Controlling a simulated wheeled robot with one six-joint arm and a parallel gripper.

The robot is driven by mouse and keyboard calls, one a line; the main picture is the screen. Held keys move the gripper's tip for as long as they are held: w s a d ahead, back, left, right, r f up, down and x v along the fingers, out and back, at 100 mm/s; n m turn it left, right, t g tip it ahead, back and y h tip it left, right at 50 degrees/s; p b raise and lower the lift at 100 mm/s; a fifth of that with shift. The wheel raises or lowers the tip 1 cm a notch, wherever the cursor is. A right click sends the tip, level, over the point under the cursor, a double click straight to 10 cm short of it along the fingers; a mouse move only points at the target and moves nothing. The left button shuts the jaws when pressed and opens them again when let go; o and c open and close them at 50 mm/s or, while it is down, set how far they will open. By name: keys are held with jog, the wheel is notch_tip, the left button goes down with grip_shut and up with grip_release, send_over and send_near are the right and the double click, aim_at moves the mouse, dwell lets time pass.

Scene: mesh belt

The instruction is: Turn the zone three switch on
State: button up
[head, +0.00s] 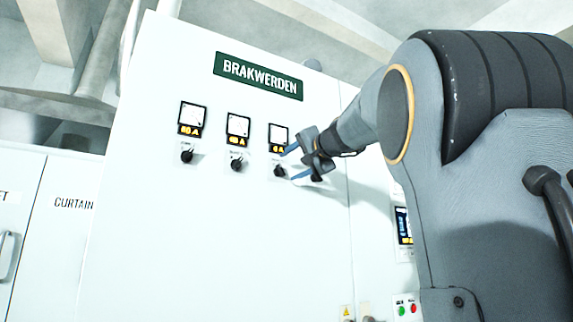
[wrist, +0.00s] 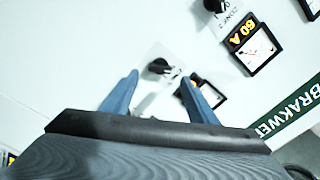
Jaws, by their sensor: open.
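The rightmost of three black rotary switches (head: 280,171) sits on the white cabinet front under the right-hand meter, and its label is too small to read. It also shows in the wrist view (wrist: 159,66), just beyond and between the fingertips. My gripper (head: 289,164) is open, its two blue fingers apart on either side of the switch in the picture. In the wrist view my gripper (wrist: 158,77) holds nothing, and I cannot tell whether a finger touches the knob. The right-hand meter (head: 278,137) is partly hidden by a finger in the wrist view.
The middle switch (head: 237,165) and left switch (head: 187,157) sit under their own meters. A green BRAKWERDEN sign (head: 258,76) is above. Red and green buttons (head: 406,309) are at the lower right. The cabinet front below the switches is bare.

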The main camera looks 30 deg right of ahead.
aim_at(283, 171)
jog(key=shift+w+p, duration=0.7)
jog(key=shift+w, duration=1.25)
jog(key=c, duration=1.1)
jog(key=shift+o, duration=0.2)
jog(key=shift+m, duration=0.4)
jog(key=m+p, duration=0.1)
jog(key=m, duration=0.2)
jog(key=m+p, duration=0.1)
jog(key=m, duration=0.3)
jog(key=m+p, duration=0.1)
jog(key=m, duration=0.3)
jog(key=shift+f, duration=0.25)
